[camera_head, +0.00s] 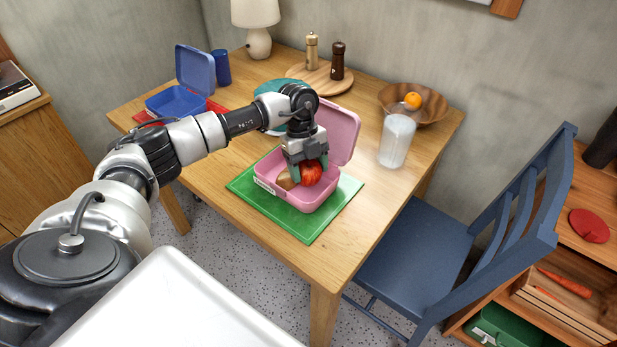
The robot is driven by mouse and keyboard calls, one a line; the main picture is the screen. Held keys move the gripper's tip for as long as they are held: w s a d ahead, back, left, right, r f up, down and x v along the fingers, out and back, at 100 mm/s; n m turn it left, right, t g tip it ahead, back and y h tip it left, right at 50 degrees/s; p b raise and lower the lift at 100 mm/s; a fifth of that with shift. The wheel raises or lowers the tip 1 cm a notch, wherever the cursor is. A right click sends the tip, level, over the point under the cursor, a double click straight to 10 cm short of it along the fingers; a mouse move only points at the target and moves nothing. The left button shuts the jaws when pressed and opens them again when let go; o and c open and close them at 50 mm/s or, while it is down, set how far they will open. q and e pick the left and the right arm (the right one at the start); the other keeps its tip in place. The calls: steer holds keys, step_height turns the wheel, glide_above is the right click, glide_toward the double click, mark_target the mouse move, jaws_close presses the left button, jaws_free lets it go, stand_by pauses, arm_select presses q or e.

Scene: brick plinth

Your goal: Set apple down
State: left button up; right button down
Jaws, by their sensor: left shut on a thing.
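A red apple (311,173) is between the fingers of my left gripper (306,168), which is shut on it. The apple is at the opening of a pink lunch box (318,197); I cannot tell whether it touches the bottom. The lunch box is open, its lid standing up at the back right, and it sits on a green mat (304,228). A brown item (285,180) lies in the box just left of the apple. The gripper points down and hides part of the box's inside. My right gripper is not in view.
A blue open lunch box (178,103) on a red mat and a blue cup (221,67) stand at the back left. A blue chair (424,250) is at the right.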

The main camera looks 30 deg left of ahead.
mark_target(309, 178)
arm_select(q)
steer(key=shift+f, duration=1.8)
steer(key=shift+f, duration=0.1)
steer(key=o, duration=1)
steer(key=shift+o, duration=0.2)
steer(key=v, duration=1.2)
steer(key=shift+s, duration=0.1)
